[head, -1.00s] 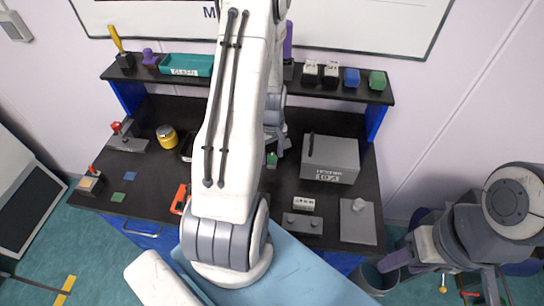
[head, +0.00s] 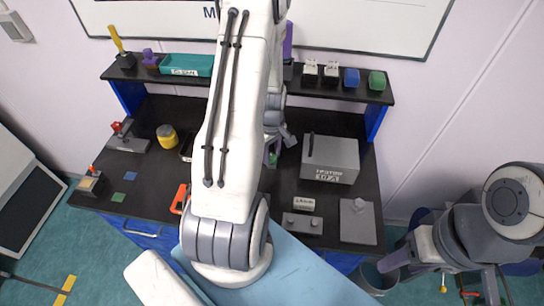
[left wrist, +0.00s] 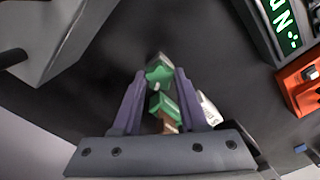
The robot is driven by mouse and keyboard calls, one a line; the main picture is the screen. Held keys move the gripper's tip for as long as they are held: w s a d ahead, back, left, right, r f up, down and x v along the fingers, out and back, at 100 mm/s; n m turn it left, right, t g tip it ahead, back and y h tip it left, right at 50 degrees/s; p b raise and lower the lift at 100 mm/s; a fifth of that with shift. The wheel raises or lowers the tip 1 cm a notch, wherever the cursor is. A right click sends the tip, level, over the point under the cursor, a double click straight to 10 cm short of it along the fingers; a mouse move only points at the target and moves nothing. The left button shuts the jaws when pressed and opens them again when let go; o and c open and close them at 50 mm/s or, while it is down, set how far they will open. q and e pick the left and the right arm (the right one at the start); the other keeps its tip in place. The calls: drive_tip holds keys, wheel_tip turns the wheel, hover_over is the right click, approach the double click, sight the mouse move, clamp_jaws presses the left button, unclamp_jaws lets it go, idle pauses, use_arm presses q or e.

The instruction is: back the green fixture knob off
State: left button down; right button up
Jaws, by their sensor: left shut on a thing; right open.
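The green fixture knob (left wrist: 158,73) has a lobed, star-like face and sits between the two purple fingertips of my left gripper (left wrist: 161,75) in the left wrist view. The gripper is shut on it. A green and brown block (left wrist: 165,108), seemingly part of the fixture, lies between the fingers closer to the camera. In the head view a small bit of green (head: 272,159) shows below my left gripper (head: 277,148); my arm hides most of the fixture. My right gripper (head: 440,280) is open and empty, off the bench's right side.
A grey box (head: 330,160) stands right of the left gripper. A grey plate with a knob (head: 358,222) and a small labelled block (head: 304,203) lie in front of it. An orange-red item (head: 180,198) and a yellow jar (head: 167,136) are to the left. The shelf (head: 240,84) runs behind.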

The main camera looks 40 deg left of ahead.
use_arm(q)
drive_tip(key=shift+n, duration=0.3)
drive_tip(key=n, duration=0.4)
drive_tip(key=shift+n, duration=0.5)
drive_tip(key=shift+s+n, duration=0.1)
drive_tip(key=shift+n, duration=0.4)
drive_tip(key=n, duration=0.3)
drive_tip(key=shift+n, duration=0.6)
drive_tip(key=n, duration=0.3)
drive_tip(key=shift+d, duration=0.1)
